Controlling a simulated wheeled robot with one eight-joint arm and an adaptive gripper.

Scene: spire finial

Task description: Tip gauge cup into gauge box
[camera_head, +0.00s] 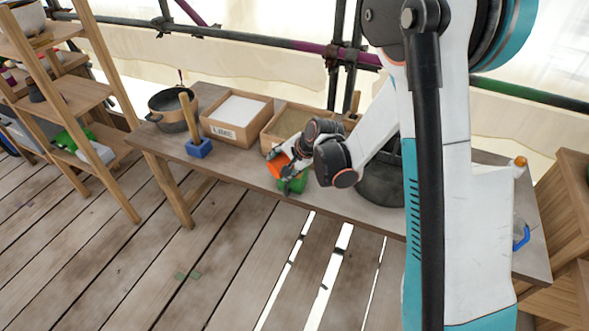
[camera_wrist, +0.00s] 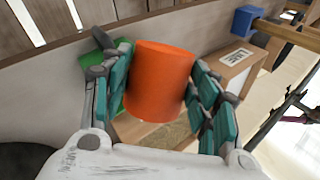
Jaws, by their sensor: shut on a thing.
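My gripper (camera_head: 283,169) is shut on an orange cup (camera_head: 277,167), above the front edge of the bench. In the wrist view the orange cup (camera_wrist: 160,80) sits between the teal-padded fingers of my gripper (camera_wrist: 165,88). In the head view the cup looks tilted; its mouth and contents are hidden. A green object (camera_head: 293,182) is just below and beside the cup, partly covered by my gripper; it may be the gauge box, but I cannot tell. Part of it shows behind the left finger in the wrist view (camera_wrist: 91,57).
On the bench (camera_head: 240,174), a wooden box labelled LIME (camera_head: 237,119) and a sand-filled wooden box (camera_head: 270,139) stand behind my gripper. A dark bucket (camera_head: 380,185) stands right.

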